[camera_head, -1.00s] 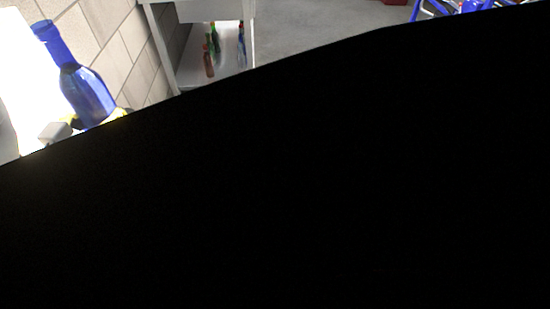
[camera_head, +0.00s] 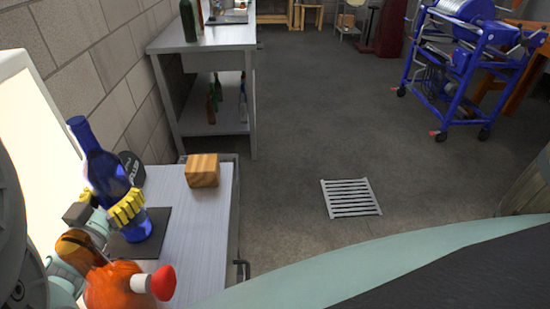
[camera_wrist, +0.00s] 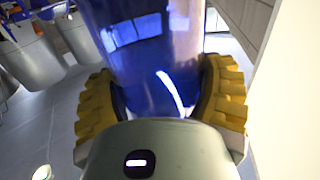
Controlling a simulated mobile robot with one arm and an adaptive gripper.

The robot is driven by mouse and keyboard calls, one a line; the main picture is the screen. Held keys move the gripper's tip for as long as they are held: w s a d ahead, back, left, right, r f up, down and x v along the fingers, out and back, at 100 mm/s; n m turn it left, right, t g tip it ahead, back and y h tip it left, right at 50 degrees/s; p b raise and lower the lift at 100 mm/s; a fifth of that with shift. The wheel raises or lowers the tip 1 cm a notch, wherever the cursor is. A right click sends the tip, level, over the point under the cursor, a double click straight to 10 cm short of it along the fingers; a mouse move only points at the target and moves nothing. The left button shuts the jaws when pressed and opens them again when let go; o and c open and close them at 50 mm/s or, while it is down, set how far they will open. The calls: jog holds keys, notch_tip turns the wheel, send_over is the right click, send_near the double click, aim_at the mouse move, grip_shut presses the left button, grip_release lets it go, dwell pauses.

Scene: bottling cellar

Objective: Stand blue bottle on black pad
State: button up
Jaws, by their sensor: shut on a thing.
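The blue bottle (camera_head: 104,172) is over the black pad (camera_head: 158,237) on the light worktop, with its neck leaning to the left in the head view. Its base overlaps the pad in the picture; I cannot tell whether it touches it. My gripper (camera_head: 126,207) is shut on the bottle's lower body with yellow ribbed fingers. In the wrist view the blue bottle (camera_wrist: 150,60) fills the space between the two fingers of my gripper (camera_wrist: 162,100). Its base is hidden there.
A wooden block (camera_head: 202,170) stands on the worktop behind the pad. A dark rounded object (camera_head: 132,168) is close behind the bottle. An orange round object with a red knob (camera_head: 115,288) is in front. A steel bench (camera_head: 205,45) with bottles stands farther back.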

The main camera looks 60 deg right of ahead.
jog(key=shift+d+r, duration=0.1)
jog(key=o, duration=1.3)
jog(key=shift+c, duration=0.2)
jog(key=v, duration=1.2)
jog(key=shift+w, duration=0.1)
